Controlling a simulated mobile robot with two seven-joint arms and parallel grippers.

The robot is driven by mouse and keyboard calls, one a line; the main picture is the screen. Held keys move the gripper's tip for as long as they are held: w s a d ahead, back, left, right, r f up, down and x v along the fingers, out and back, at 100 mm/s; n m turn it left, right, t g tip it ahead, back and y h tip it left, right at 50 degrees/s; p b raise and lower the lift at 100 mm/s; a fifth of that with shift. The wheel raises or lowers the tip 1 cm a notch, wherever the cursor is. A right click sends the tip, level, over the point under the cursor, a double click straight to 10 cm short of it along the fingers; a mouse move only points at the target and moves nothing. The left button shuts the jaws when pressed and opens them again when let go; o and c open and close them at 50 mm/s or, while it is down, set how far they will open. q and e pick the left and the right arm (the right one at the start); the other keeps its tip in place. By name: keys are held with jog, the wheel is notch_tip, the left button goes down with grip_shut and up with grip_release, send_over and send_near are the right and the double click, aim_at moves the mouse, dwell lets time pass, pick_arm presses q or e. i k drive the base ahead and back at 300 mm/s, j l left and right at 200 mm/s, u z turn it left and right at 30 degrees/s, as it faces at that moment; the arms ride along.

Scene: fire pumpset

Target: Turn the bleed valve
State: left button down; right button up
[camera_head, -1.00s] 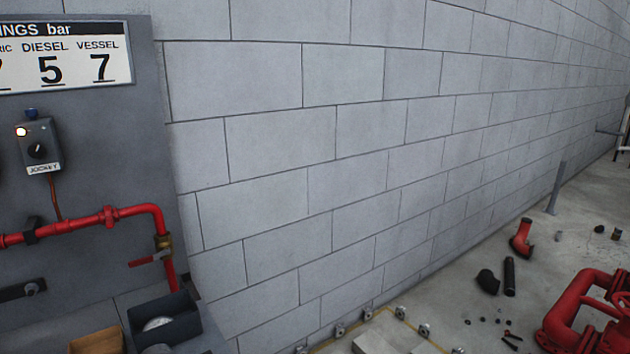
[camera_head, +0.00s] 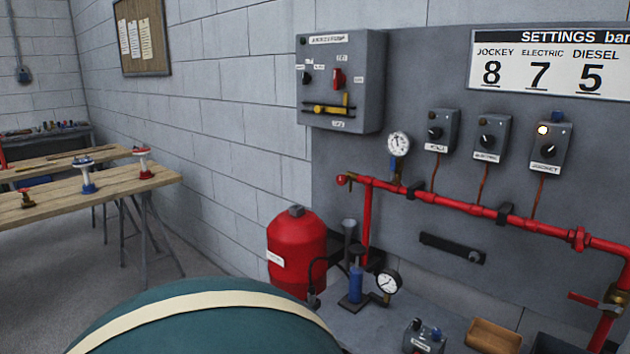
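A red pipe (camera_head: 455,205) runs along the grey wall panel and bends down at the right. On its down-going right end is a brass valve body (camera_head: 617,297) with a red lever (camera_head: 583,298) that points left, roughly level. A small red knob (camera_head: 341,180) is at the pipe's left end. No label shows which of these is the bleed valve. A round pressure gauge (camera_head: 398,144) stands on the pipe near its left end. Neither of my grippers is in view.
A large dark green dome with a cream band (camera_head: 205,309) fills the bottom foreground. A red tank (camera_head: 297,252), a blue hand pump (camera_head: 356,281) and a wooden tray (camera_head: 494,336) are below the panel. A wooden trestle table (camera_head: 110,185) is at left, with floor showing around it.

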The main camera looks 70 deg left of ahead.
aim_at(341, 180)
jog(key=u, duration=2)
jog(key=i+j+z, duration=0.15)
jog(key=z, duration=0.3)
jog(key=j+z, duration=0.25)
jog(key=z, duration=0.2)
jog(key=i+j+z, duration=0.15)
jog(key=z, duration=0.3)
jog(key=k+j, duration=0.05)
jog(key=j, duration=0.05)
